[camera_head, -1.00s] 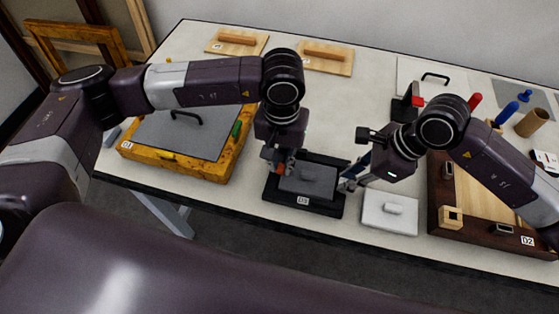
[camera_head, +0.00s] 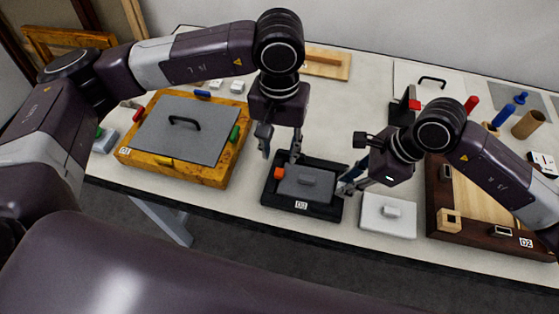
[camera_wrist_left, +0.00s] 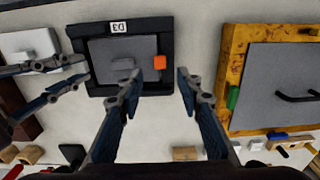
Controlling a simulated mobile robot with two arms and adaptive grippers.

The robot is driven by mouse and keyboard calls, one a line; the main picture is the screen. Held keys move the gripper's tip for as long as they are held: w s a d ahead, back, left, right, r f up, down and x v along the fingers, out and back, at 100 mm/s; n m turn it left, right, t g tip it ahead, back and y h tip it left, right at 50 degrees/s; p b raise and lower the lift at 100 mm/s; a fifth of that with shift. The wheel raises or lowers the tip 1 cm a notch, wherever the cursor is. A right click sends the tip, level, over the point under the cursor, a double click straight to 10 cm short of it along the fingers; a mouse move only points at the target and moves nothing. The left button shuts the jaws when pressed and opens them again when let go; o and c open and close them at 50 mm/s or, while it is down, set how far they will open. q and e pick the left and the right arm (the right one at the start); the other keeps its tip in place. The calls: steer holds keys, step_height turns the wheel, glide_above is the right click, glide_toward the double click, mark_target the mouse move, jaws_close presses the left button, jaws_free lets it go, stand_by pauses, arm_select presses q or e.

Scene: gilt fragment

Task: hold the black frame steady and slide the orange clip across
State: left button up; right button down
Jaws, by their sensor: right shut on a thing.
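The black frame (camera_head: 275,201) lies flat on the table with a grey panel (camera_head: 304,184) inside it and a D3 label on its front bar. The orange clip (camera_head: 279,173) sits on the frame's left side in the head view. It also shows in the left wrist view (camera_wrist_left: 160,62). My left gripper (camera_head: 280,153) is open and empty, above the clip and apart from it; its spread fingers show in the left wrist view (camera_wrist_left: 157,88). My right gripper (camera_head: 346,187) is shut on the frame's right edge, its fingertips partly hidden in the head view.
A yellow wooden frame (camera_head: 124,157) with a grey panel stands to the left. A white block (camera_head: 386,228) lies right of the black frame, and a dark wooden tray (camera_head: 437,225) lies further right. The table's front edge is close to the black frame.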

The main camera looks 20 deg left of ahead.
arm_select(q)
steer(key=shift+r, duration=2.4)
arm_select(e)
steer(key=c, duration=1.7)
jaws_free()
steer(key=shift+c, duration=0.2)
